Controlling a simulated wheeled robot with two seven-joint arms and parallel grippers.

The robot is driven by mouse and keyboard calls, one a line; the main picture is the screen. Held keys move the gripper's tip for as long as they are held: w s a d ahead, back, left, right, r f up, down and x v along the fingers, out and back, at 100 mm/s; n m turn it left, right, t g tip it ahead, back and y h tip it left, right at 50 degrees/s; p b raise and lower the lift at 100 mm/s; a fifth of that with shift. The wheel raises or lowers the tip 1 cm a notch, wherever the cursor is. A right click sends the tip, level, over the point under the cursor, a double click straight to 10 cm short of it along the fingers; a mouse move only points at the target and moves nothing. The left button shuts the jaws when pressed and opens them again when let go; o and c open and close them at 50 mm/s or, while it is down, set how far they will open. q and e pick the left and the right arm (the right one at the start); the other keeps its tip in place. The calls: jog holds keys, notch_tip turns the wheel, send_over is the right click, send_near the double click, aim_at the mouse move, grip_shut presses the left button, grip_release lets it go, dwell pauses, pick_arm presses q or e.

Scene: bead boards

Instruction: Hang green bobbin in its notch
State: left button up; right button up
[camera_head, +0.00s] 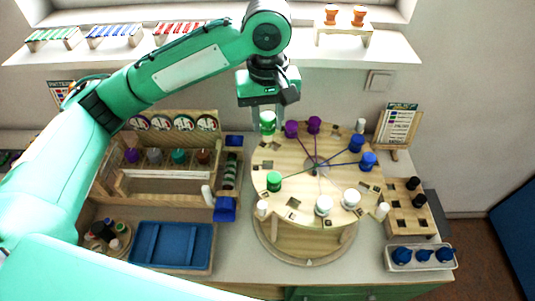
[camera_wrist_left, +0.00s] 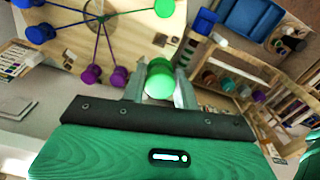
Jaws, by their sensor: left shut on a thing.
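My left gripper (camera_head: 266,112) is shut on a green bobbin (camera_head: 267,125) at the back left edge of the round wooden board (camera_head: 300,165). In the left wrist view the green bobbin (camera_wrist_left: 159,80) sits between the two fingers. Whether it touches the board, and where its notch is, I cannot tell. A second green bobbin (camera_head: 273,181) stands at the board's left front. Purple bobbins (camera_head: 314,125), blue bobbins (camera_head: 368,161) and white bobbins (camera_head: 323,205) stand around the rim, with cords running from the purple and blue ones toward the centre. My right gripper is not in view.
A wooden rack (camera_head: 160,190) with spools stands left of the board, beside a blue tray (camera_head: 170,243). A block with dark pegs (camera_head: 405,213) and a white tray of blue pieces (camera_head: 420,257) are at the right. A pattern card (camera_head: 398,123) stands behind.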

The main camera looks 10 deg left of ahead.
aim_at(267, 139)
pick_arm(q)
notch_tip(267, 139, down, 8)
jog(key=shift+f+p, duration=0.25)
jog(key=shift+p, duration=0.2)
notch_tip(267, 139, down, 3)
jog(key=shift+f+p, duration=0.1)
jog(key=shift+p, duration=0.2)
jog(key=shift+f, duration=0.15)
jog(key=o, duration=1)
